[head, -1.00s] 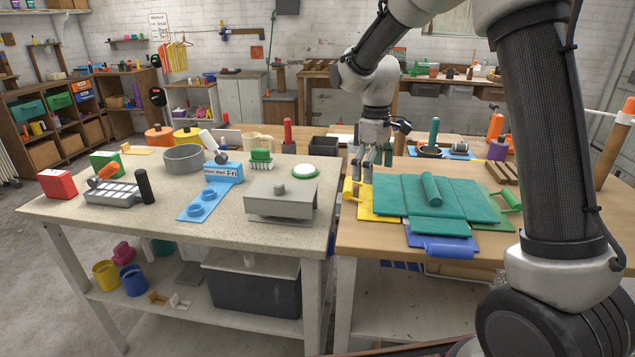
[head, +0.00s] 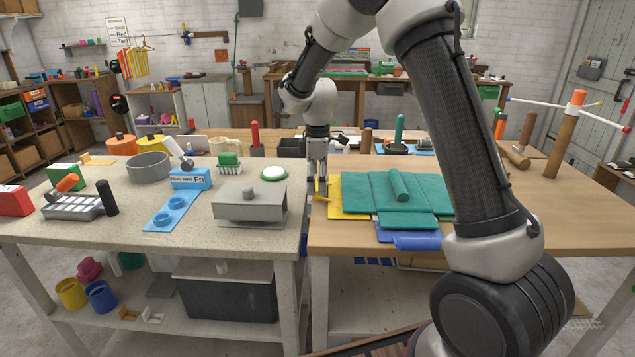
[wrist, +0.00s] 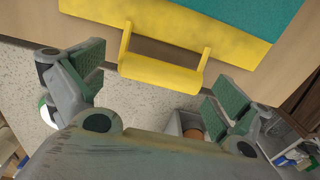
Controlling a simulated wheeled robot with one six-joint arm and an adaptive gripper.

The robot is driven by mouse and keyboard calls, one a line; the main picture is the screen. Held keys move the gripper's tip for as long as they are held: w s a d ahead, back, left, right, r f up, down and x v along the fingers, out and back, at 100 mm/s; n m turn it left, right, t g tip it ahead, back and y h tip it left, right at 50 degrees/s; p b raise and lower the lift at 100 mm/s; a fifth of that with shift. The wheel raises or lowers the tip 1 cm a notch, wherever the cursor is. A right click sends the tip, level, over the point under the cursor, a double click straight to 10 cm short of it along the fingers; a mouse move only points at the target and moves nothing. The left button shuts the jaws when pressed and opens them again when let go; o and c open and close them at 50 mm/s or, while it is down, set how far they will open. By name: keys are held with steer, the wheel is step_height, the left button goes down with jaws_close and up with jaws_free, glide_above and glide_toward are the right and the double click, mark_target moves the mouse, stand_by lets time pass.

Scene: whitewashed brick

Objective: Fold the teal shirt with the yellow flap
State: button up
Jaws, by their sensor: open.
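A blue flap (head: 417,241) shows at the front. My gripper (head: 318,192) is open and points down at the yellow handle, with pads on both sides of it. Contact with the handle cannot be told.
A speckled bench (head: 130,210) stands close at the left, holding a grey lidded box (head: 247,204), a light-blue day holder (head: 180,196) and other items. A wooden post stand (head: 566,140) is at the right.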

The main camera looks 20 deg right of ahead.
steer(key=shift+f, duration=0.1)
steer(key=c, duration=1.4)
